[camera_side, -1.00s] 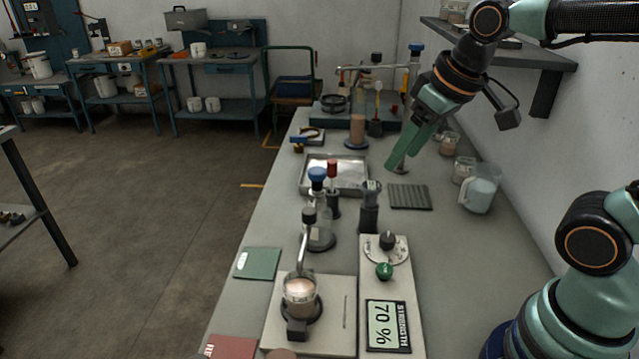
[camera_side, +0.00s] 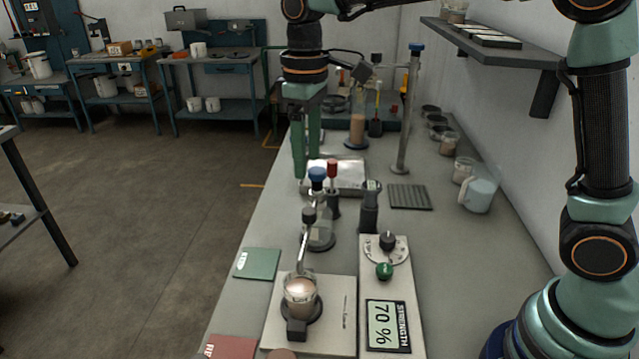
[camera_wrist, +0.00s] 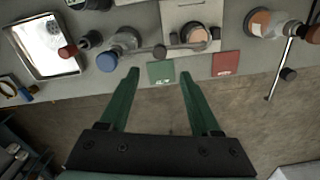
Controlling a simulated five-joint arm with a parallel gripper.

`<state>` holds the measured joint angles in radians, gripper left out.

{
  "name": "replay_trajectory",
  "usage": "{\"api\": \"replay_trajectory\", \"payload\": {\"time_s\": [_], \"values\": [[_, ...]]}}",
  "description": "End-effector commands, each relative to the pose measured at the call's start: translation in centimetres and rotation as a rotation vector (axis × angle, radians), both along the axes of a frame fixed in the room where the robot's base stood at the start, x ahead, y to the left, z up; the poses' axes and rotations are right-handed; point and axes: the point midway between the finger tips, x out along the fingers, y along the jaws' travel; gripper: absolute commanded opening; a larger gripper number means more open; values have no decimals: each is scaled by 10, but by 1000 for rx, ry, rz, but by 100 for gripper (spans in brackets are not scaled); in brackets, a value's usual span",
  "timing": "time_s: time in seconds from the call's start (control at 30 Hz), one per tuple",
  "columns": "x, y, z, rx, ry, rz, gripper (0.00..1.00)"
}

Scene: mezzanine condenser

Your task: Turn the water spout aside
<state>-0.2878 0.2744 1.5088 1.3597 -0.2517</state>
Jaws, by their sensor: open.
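A bent metal spout (camera_side: 303,252) with a black knob reaches over a glass beaker (camera_side: 300,290) of pinkish liquid on a pale plate. Both the spout (camera_wrist: 180,46) and the beaker (camera_wrist: 196,37) show in the wrist view. A tall metal post (camera_side: 406,120) with a blue cap stands farther back; I cannot tell which of these fittings carries the water. My gripper (camera_side: 306,166) is open and empty, pointing down by the left bench edge near the tray. In the wrist view my gripper (camera_wrist: 158,74) has its fingers apart near the green card, touching nothing I can see.
A control panel (camera_side: 388,320) reading 70 % lies right of the plate. Green (camera_side: 258,263) and red (camera_side: 230,347) cards line the left edge. Open floor lies left of the bench.

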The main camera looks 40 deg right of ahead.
Motion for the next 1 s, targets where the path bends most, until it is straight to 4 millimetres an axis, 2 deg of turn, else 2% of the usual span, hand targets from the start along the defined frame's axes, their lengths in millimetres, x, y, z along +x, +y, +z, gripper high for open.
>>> {"api": "replay_trajectory", "payload": {"time_s": [0.3,0.5,0.7,1.0], "values": [[-1,-1,-60,-1,4,-2,64],[-1,-1,-91,0,2,-2,64],[-1,-1,-105,0,0,-2,64],[0,-1,-107,1,-1,-2,64]]}}
